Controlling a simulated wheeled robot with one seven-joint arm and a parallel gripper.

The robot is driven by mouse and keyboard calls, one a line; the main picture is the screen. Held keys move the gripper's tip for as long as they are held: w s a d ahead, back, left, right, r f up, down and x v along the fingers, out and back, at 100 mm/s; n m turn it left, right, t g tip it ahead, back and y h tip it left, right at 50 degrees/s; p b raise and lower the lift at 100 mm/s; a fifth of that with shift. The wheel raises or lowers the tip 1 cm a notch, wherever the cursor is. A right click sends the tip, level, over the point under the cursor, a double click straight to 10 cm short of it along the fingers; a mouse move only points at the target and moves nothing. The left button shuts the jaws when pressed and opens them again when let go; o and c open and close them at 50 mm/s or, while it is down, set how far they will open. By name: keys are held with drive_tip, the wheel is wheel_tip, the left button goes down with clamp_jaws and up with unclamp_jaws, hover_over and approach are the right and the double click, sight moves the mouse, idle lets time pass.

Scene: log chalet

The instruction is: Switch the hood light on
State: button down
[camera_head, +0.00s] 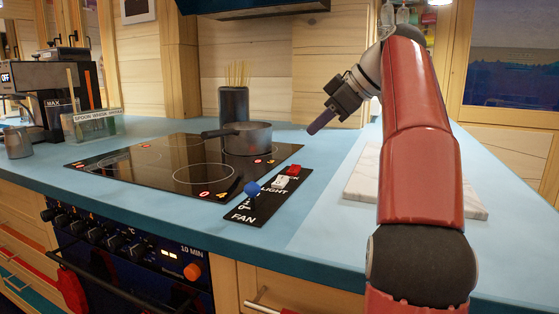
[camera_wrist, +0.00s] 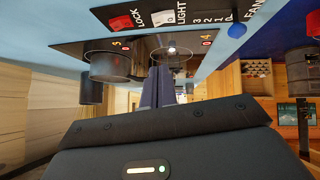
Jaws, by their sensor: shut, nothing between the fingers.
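A black control panel (camera_head: 262,205) lies on the blue counter to the right of the cooktop. It bears a blue knob (camera_head: 251,188) by the word FAN, a white switch (camera_head: 281,183) by the word LIGHT and a red switch (camera_head: 293,170). In the wrist view the white switch (camera_wrist: 163,18) sits between the red switch (camera_wrist: 121,23), labelled LOCK, and the blue knob (camera_wrist: 237,30). My gripper (camera_head: 318,126) is shut and empty, above and behind the panel, apart from it. Its closed fingers (camera_wrist: 157,88) also show in the wrist view. The dark hood (camera_head: 255,8) is only partly in view.
A grey saucepan (camera_head: 247,138) stands on the black cooktop (camera_head: 150,165), with a dark holder of sticks (camera_head: 234,104) behind it. A marble board (camera_head: 360,185) lies on the counter, partly behind my arm. A coffee machine (camera_head: 50,95) stands at the left.

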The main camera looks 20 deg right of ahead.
drive_tip(key=shift+r, duration=0.1)
hover_over(290, 184)
drive_tip(key=s, duration=0.1)
drive_tip(key=f, duration=0.6)
drive_tip(key=shift+s+a+f, duration=0.2)
drive_tip(key=shift+a+f, duration=0.15)
drive_tip(key=shift+f, duration=0.05)
drive_tip(key=f, duration=0.1)
drive_tip(key=f+b, duration=0.1)
drive_tip(key=shift+w+f, duration=0.3)
drive_tip(key=shift+w, duration=0.05)
drive_tip(key=shift+w+d+f, duration=0.1)
drive_tip(key=shift+d+f, duration=0.1)
drive_tip(key=shift+f, duration=0.6)
drive_tip(key=shift+w+d+f+b, duration=0.15)
drive_tip(key=shift+f+b, duration=0.25)
